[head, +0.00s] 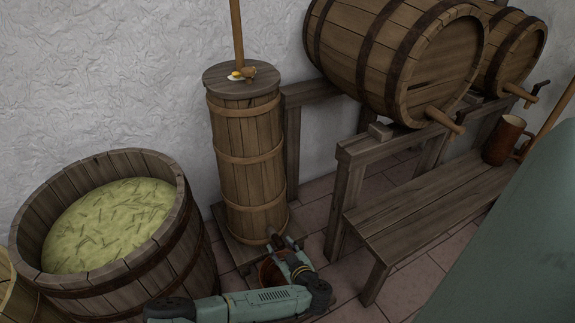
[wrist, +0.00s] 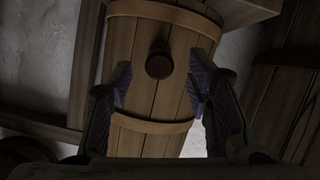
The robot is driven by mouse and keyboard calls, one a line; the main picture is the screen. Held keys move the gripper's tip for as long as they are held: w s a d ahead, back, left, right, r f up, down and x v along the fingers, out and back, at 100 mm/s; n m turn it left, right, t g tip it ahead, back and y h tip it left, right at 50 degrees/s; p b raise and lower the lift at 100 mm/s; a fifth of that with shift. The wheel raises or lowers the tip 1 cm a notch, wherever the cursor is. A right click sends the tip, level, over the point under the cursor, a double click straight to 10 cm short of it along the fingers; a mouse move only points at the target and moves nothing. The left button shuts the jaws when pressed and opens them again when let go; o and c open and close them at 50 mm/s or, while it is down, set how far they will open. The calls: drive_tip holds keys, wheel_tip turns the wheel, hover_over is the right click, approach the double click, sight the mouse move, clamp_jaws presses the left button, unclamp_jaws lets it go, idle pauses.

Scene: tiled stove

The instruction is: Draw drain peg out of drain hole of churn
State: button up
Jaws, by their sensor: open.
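The churn (head: 247,145) is a tall, narrow wooden barrel with pale hoops, standing upright against the wall, with a pole rising from its lid. It fills the middle of the wrist view (wrist: 145,100). The drain peg (wrist: 159,62) is a dark, round wooden end on the churn's side, above a hoop. It is seated in the churn, and the drain hole itself is hidden behind it. My gripper (wrist: 160,90) is open, one finger on each side below the peg in the picture, apart from it and empty. In the head view my gripper (head: 284,243) is low by the churn's foot.
A reddish-brown vessel (head: 268,273) is partly hidden behind my arm below the churn. A large tub (head: 135,270) of greenish contents stands left. A bench (head: 425,208) and barrels on a rack (head: 385,60) stand right. Small items (head: 241,75) lie on the churn's lid.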

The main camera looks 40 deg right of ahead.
sight(276, 239)
drive_tip(key=shift+x, duration=1.7)
drive_tip(key=shift+c, duration=0.5)
clamp_jaws()
